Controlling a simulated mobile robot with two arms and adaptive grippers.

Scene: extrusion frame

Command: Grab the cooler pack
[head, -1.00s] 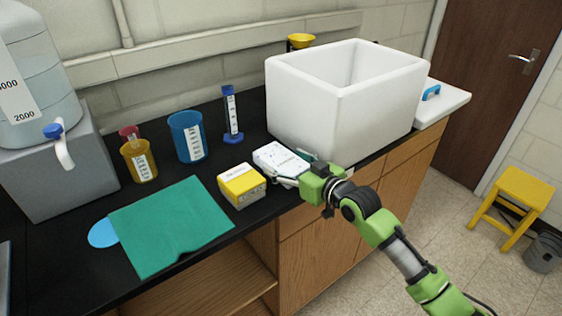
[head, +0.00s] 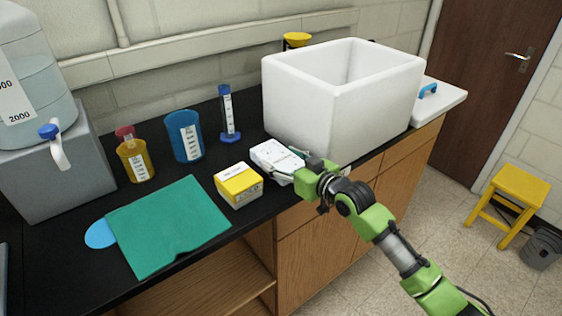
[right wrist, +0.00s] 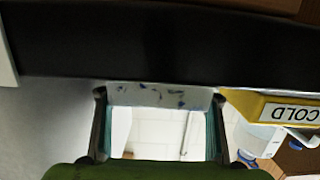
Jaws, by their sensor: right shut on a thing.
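The cooler pack appears to be the white pack (head: 277,157) with printed marks, at the front of the black counter beside the big white box. My right gripper (head: 291,166) reaches it from the front right and is shut on it. In the right wrist view, the fingers of the gripper (right wrist: 160,125) stand at both sides of the pale pack (right wrist: 160,96), which shows blue specks. Whether the pack touches the counter is hard to tell. My left gripper is not in view.
A yellow and white box (head: 238,186), marked COLD in the wrist view (right wrist: 285,112), stands close left of the pack. The open white cooler box (head: 300,115) stands right behind it. A green cloth (head: 165,225), blue beaker (head: 184,138) and blue cylinder (head: 227,115) are leftward.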

